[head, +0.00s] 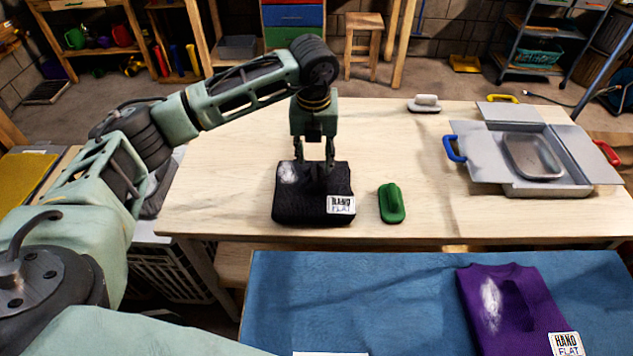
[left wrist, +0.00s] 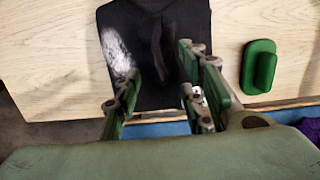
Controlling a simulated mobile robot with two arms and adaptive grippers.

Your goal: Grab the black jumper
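The black jumper (head: 290,208) lies folded on the wooden table, with a white fuzzy patch at its upper left and a white label at its lower right. My left gripper (head: 315,160) points down over the jumper's far part. In the left wrist view the fingers (left wrist: 166,72) are spread apart. A raised dark fold of the black jumper (left wrist: 158,20) shows between them. Whether the fingers touch the cloth I cannot tell. My right gripper is not in view.
A green brush-like object (head: 392,203) lies close to the jumper's right. A grey folding board (head: 480,170) with a tray (head: 533,157) is at the table's right. A purple jumper (head: 510,300) lies on the nearer blue surface (head: 350,300). The table's left part is clear.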

